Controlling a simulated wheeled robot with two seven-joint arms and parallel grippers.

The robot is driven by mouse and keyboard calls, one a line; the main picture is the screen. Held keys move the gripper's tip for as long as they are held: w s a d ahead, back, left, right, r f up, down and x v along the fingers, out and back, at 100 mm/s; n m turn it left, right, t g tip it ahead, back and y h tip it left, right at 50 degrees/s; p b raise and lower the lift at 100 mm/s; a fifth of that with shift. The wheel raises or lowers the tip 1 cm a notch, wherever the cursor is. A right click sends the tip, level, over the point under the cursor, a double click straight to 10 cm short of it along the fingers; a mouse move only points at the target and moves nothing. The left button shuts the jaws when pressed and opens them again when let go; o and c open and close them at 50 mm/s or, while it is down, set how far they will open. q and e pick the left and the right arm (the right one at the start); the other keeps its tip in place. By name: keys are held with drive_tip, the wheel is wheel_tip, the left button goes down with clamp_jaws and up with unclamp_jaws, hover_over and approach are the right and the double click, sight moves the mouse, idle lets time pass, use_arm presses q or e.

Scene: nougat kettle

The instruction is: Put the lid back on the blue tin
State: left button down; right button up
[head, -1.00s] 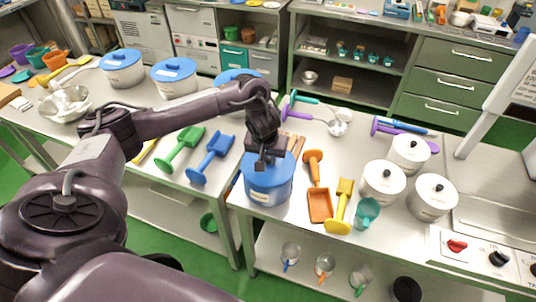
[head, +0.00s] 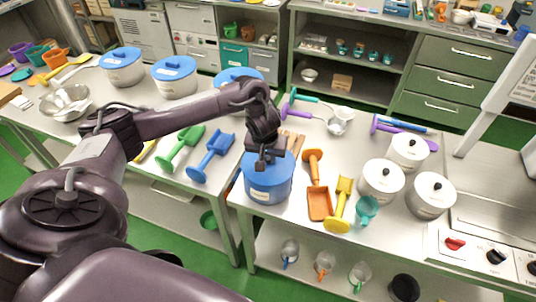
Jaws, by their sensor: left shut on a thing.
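The blue tin (head: 268,190) stands upright on the front edge of the table, left of the orange scoop. Its blue lid (head: 256,171) shows at the top of the tin, directly under my left gripper (head: 268,161). The gripper points down and is shut on the lid's handle, which the fingers mostly hide. I cannot tell whether the lid is fully seated. My right gripper is not in view.
White lidded pots (head: 380,181) stand further right. Green (head: 180,150) and blue (head: 211,158) scoops lie to the left.

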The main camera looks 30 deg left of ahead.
use_arm(q)
drive_tip(key=c, duration=0.7)
unclamp_jaws()
drive_tip(key=shift+o, duration=0.2)
wheel_tip(320, 180, up, 3)
drive_tip(key=p, duration=0.3)
drive_tip(key=shift+f, duration=0.1)
drive_tip(key=shift+r+p, duration=0.7)
drive_tip(key=shift+r, duration=1.4)
